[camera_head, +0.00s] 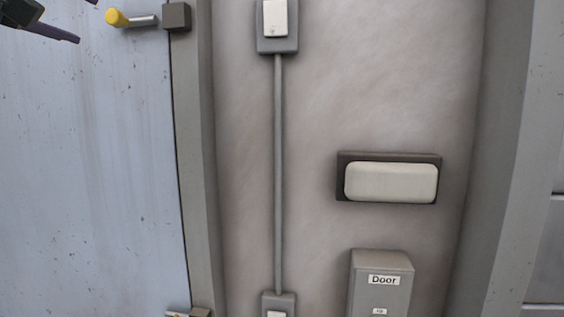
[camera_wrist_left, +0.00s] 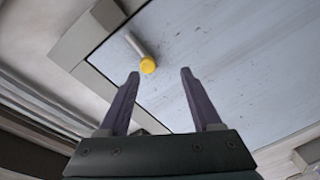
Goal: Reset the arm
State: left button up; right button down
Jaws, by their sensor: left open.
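My left gripper (camera_head: 66,22) is at the top left corner of the head view, only partly in frame. In the left wrist view, its two dark purple fingers (camera_wrist_left: 160,88) stand apart with nothing between them. A grey lever with a yellow knob (camera_head: 117,18) sticks out at the edge of the pale blue door panel (camera_head: 90,170). The yellow knob also shows in the left wrist view (camera_wrist_left: 148,65), beyond the fingertips and apart from them. My right gripper is in neither view.
Right of the panel, a grey wall carries a switch box (camera_head: 277,25) with a conduit (camera_head: 278,170) running down to a lower box (camera_head: 278,305). A pale rectangular lamp or plate (camera_head: 390,182) is mounted there. A grey box labelled "Door" (camera_head: 382,282) stands out below it.

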pick_arm(q)
jog(key=s+d+f+m+g, duration=0.2)
jog(key=s+d+f+m, duration=0.15)
jog(key=f, duration=0.65)
jog(key=s+d+f+m+g, duration=0.2)
jog(key=s+f+g, duration=0.15)
jog(key=f, duration=0.65)
jog(key=s+d+f+m+g, duration=0.25)
jog(key=s+f, duration=0.25)
jog(key=f, duration=0.5)
jog(key=s+d+f+m+g, duration=0.3)
jog(key=s+f, duration=0.3)
jog(key=s, duration=0.6)
jog(key=s+d+f+m+g, duration=0.2)
jog(key=s+f, duration=0.4)
jog(key=s, duration=0.6)
jog(key=shift+d+m+g+h, duration=0.4)
jog(key=shift+d+m, duration=0.2)
jog(key=shift+d, duration=0.4)
jog(key=shift+w, duration=0.1)
